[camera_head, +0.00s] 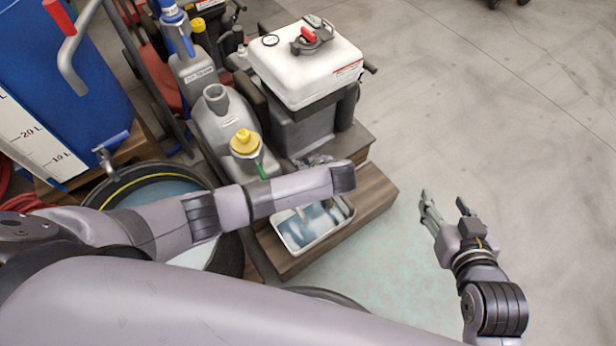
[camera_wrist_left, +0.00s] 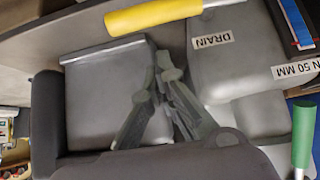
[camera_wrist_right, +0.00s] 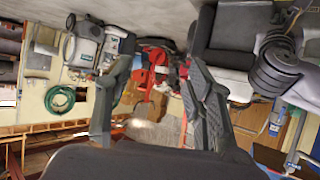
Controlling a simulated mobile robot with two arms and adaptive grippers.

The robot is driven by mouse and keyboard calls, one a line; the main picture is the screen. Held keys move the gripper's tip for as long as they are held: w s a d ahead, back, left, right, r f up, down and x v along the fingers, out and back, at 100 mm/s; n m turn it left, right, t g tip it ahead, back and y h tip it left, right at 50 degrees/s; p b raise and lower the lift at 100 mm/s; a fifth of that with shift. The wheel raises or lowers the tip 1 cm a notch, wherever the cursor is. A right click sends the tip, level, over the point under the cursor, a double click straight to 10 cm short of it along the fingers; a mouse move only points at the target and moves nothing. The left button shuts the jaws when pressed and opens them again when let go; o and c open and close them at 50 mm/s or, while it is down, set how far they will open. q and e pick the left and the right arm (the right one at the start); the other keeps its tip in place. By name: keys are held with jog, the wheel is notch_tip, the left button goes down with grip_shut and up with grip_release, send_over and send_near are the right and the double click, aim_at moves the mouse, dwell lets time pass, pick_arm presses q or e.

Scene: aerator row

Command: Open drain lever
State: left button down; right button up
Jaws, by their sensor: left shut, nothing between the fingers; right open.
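A lever with a yellow grip (camera_wrist_left: 152,15) lies across the top of the left wrist view, beside a grey surface with the label DRAIN (camera_wrist_left: 212,39). My left gripper (camera_wrist_left: 160,68) is shut and empty; its fingertips appear below the yellow grip in that view, apart from it. In the head view my left arm covers the area in front of the machine, and I cannot make out the yellow grip there. My right gripper (camera_head: 443,200) is open and empty over clear floor at the right; its spread fingers also show in the right wrist view (camera_wrist_right: 157,68).
A white tank (camera_head: 305,70) with a red-handled cap stands behind my left arm. A grey container with a yellow cap (camera_head: 244,142) is left of it. A shallow tray (camera_head: 347,218) of liquid rests on a wooden block (camera_head: 375,190). A green grip (camera_wrist_left: 303,135) shows in the left wrist view.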

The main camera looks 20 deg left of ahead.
pick_arm(q)
jog(key=s+d, duration=0.2)
jog(key=shift+d+f, duration=0.25)
jog(key=shift+d, duration=0.05)
pick_arm(e)
jog(key=shift+w+a+r+t, duration=0.15)
jog(key=shift+w+r+t, duration=0.2)
jog(key=shift+r, duration=0.2)
jog(key=shift+w+a+r+t, duration=0.15)
jog(key=shift+w+r+t, duration=0.2)
jog(key=shift+r, duration=0.2)
jog(key=shift+f, duration=0.1)
